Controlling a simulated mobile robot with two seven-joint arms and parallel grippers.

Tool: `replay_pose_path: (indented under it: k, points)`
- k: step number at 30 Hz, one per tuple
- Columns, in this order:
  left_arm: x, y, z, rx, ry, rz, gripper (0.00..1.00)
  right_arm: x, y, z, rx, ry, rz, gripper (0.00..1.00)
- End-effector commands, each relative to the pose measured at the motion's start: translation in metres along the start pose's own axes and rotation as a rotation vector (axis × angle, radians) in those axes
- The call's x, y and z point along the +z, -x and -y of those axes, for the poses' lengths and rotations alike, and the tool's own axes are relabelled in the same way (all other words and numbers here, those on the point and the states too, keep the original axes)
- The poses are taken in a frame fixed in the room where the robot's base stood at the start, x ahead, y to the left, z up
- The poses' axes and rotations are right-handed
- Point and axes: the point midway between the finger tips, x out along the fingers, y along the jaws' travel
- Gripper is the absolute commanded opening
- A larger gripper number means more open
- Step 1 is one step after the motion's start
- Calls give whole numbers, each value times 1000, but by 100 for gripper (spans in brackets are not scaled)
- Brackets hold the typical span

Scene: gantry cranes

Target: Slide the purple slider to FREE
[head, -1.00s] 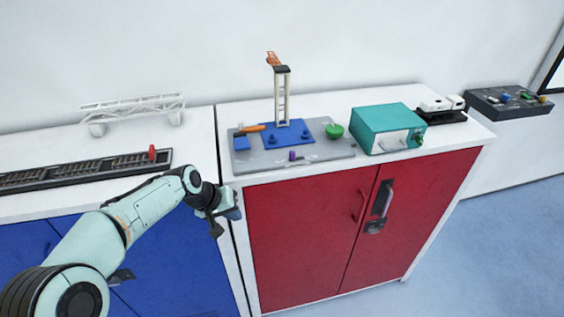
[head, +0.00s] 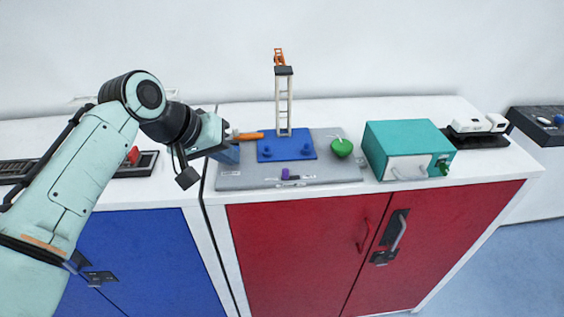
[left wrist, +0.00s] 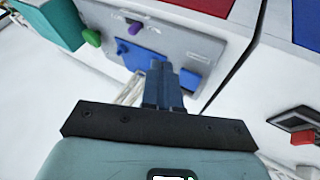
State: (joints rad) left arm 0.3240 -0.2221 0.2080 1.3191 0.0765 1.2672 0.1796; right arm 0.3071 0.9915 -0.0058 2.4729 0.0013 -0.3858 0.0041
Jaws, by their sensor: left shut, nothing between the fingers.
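The purple slider (head: 286,174) is a small knob near the front edge of the grey panel (head: 330,176), with small white labels near it. It also shows in the left wrist view (left wrist: 134,28), beyond the fingers. My left gripper (head: 232,150) is over the left end of the grey panel, to the left of the slider and apart from it. Its blue fingers (left wrist: 162,85) are together with nothing between them. The label text is too small to read. My right gripper is not in view.
A blue plate (head: 287,148) with a crane tower (head: 284,100) stands behind the slider. An orange handle (head: 248,136) is close to my left fingers. A green knob (head: 342,148) and a teal box (head: 400,140) are to the right. The panel around the slider is clear.

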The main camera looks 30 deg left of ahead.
Motion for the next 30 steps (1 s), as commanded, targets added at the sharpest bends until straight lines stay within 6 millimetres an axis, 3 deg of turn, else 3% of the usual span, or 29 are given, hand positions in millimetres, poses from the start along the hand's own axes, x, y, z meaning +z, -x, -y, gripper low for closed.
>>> replay_pose_path:
  k: [9, 13, 27, 30]
  points:
    - [0, -1, 0, 0, 0, 0, 0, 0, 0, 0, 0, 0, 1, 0]
    - [0, -10, 0, -1, 0, 2, 0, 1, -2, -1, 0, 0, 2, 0]
    - [1, -104, 1, -1, 0, 4, 0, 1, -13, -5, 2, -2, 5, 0]
    - [0, -109, -16, 3, -3, 3, 0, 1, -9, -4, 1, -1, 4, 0]
